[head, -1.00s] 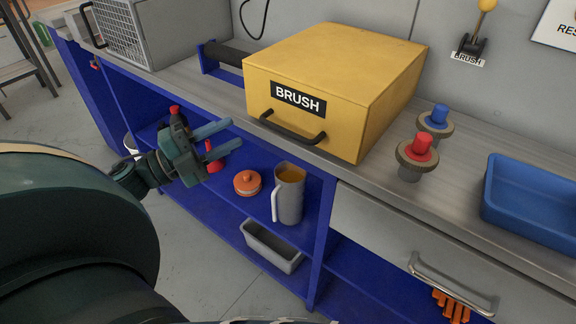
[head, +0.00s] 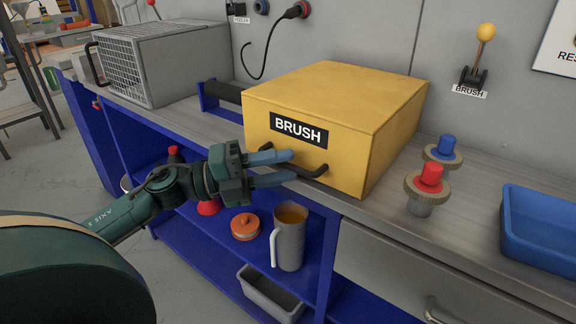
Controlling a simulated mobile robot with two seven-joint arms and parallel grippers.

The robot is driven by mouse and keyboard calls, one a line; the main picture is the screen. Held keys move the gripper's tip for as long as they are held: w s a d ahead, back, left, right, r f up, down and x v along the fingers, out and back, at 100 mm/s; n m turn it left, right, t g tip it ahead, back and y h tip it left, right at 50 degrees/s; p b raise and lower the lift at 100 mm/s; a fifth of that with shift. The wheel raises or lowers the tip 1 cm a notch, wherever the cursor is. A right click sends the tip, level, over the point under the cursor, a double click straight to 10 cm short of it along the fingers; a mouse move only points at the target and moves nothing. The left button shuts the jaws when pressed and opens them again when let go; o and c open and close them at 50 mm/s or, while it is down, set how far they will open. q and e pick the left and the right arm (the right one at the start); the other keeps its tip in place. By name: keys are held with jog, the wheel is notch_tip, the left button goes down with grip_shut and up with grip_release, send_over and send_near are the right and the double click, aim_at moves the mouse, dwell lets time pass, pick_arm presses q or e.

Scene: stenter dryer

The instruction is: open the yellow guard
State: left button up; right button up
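The yellow guard (head: 345,112) is a box-shaped cover labelled BRUSH, sitting closed on the metal bench. Its dark bar handle (head: 318,172) is low on the front face; the left part of the handle is hidden by my fingers. My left gripper (head: 291,166) is in front of the guard at handle height, its two blue fingers apart, one above the other, pointing right at the handle. I cannot tell whether the fingers touch the handle or whether it lies between them. My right gripper is out of view.
A grey mesh-fronted box (head: 160,62) stands at the bench's left. Red (head: 430,180) and blue (head: 445,148) buttons and a blue tray (head: 545,230) are right of the guard. A yellow-knobbed lever (head: 480,55) is on the wall. A jug (head: 289,240) and orange-lidded pot (head: 245,228) stand below.

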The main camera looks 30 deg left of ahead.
pick_arm(q)
jog(key=shift+x, duration=0.85)
jog(key=shift+c, duration=0.5)
grip_shut()
